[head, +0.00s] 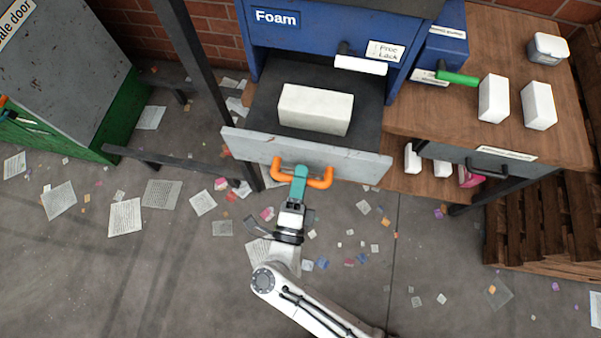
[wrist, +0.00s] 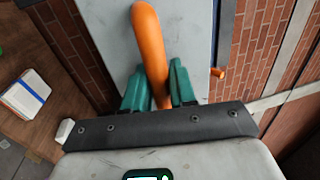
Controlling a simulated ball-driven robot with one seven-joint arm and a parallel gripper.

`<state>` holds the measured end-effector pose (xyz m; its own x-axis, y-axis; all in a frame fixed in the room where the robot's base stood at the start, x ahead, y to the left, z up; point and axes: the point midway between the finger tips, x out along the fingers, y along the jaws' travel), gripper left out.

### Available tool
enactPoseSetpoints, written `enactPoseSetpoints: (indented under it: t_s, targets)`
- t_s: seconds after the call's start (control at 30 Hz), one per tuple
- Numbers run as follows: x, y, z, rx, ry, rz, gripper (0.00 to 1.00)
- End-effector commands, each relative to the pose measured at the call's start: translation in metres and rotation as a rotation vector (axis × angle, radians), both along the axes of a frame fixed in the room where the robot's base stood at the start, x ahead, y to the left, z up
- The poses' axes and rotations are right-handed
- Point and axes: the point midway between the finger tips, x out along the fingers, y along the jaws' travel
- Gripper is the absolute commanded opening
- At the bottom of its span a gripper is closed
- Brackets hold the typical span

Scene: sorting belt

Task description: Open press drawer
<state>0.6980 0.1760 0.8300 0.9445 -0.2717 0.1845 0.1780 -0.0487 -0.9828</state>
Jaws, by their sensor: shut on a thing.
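The press drawer (head: 240,143) sticks out from the blue press (head: 320,32) labelled "Foam". A white block (head: 315,109) rests inside it. The drawer front is grey and carries an orange handle (head: 318,181). My gripper (head: 299,182) has teal fingers shut on this handle near its middle. In the wrist view the orange handle (wrist: 148,40) runs between the two teal fingers (wrist: 160,88). The far inside of the drawer is hidden under the press.
A wooden table (head: 440,122) at right holds white blocks (head: 538,106) and a lidded tub (head: 548,49). A green and grey machine (head: 75,75) stands at left. Papers and scraps litter the floor. A dark post (head: 180,38) stands left of the press.

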Motion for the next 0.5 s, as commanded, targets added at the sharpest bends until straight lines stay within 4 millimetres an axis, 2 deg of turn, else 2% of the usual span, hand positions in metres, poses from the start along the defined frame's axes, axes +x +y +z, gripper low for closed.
enactPoseSetpoints:
  t_s: [0.03,0.07,0.2,0.5]
  targets:
    - [-0.0004,-0.0002,-0.0018,-0.001,0.004,0.001,0.00]
    - [-0.0004,-0.0002,-0.0018,-0.001,0.004,0.001,0.29]
    - [-0.0001,-0.0002,-0.0013,0.000,0.003,0.001,0.42]
    - [-0.0013,0.0004,-0.0013,-0.001,0.001,0.001,0.44]
